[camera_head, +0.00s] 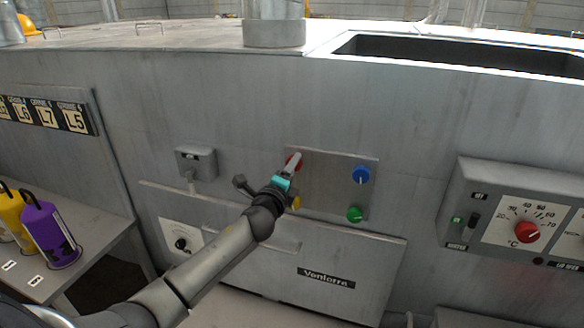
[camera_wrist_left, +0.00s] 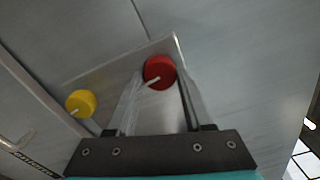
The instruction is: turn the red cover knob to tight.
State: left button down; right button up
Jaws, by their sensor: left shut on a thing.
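The red cover knob (camera_head: 291,159) sits at the upper left corner of a grey cover plate (camera_head: 325,180) on the machine's front wall. In the head view my gripper hides most of it. My left gripper (camera_head: 294,164) reaches the knob from below. In the left wrist view the round red knob (camera_wrist_left: 159,69) lies between the fingertips of the left gripper (camera_wrist_left: 160,88), which is shut on it. A pale pointer on the knob points down and left in that view. My right gripper is not in view.
The plate also bears a blue knob (camera_head: 361,175), a green knob (camera_head: 355,214) and a yellow knob (camera_wrist_left: 81,103). A grey box (camera_head: 196,163) is left of the plate. A control panel with a red dial (camera_head: 526,231) is at right. Purple (camera_head: 50,236) and yellow cylinders stand at left.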

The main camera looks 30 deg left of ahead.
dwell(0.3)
pick_arm(q)
jog(key=shift+c, duration=1.5)
grip_release()
jog(key=shift+s, duration=0.1)
jog(key=b+v, duration=0.1)
jog(key=v, duration=1.4)
jog(key=shift+d, duration=0.1)
